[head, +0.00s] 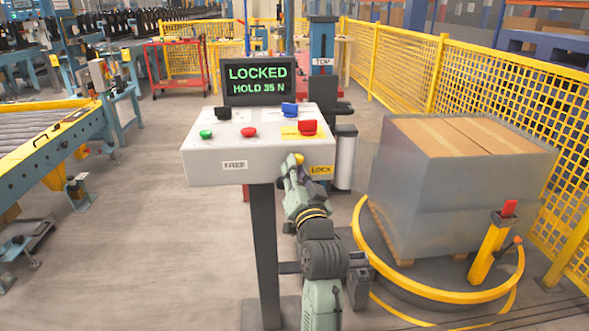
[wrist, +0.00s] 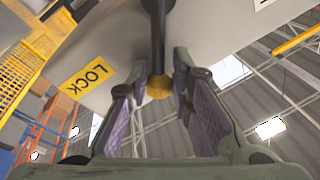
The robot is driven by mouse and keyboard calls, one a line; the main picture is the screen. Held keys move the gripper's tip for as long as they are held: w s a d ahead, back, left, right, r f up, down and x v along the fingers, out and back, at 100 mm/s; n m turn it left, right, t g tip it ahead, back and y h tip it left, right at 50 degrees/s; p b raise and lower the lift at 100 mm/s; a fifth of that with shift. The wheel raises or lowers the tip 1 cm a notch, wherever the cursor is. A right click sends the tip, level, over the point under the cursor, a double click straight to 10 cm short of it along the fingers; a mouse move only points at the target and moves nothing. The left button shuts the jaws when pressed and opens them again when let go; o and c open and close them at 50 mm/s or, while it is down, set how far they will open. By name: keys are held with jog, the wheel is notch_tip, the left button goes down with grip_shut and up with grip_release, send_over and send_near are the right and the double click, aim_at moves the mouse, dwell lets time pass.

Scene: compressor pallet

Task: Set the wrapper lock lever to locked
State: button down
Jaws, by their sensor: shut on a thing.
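The wrapper lock lever shows in the wrist view as a dark rod (wrist: 156,35) ending in a yellow knob (wrist: 159,87). Its yellow knob (head: 299,158) also shows at the front of the console, left of the yellow LOCK label (head: 321,170). My gripper (head: 292,168) reaches it from below and is shut on the lever, with a finger on each side of the knob in the wrist view. The fingers hide part of the lever in the head view. The screen (head: 258,84) reads "LOCKED" and "HOLD 35 N" in green.
The grey console (head: 210,165) carries green (head: 206,134), red (head: 248,132), black and blue controls, plus a red one on a yellow plate. A wrapped pallet load (head: 430,200) stands on a turntable at right, before yellow fencing (head: 400,60).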

jog(key=shift+d, duration=0.2)
jog(key=c, duration=1.6)
grip_release()
jog(key=shift+o, duration=0.8)
jog(key=v, duration=1.2)
jog(key=shift+a, duration=0.2)
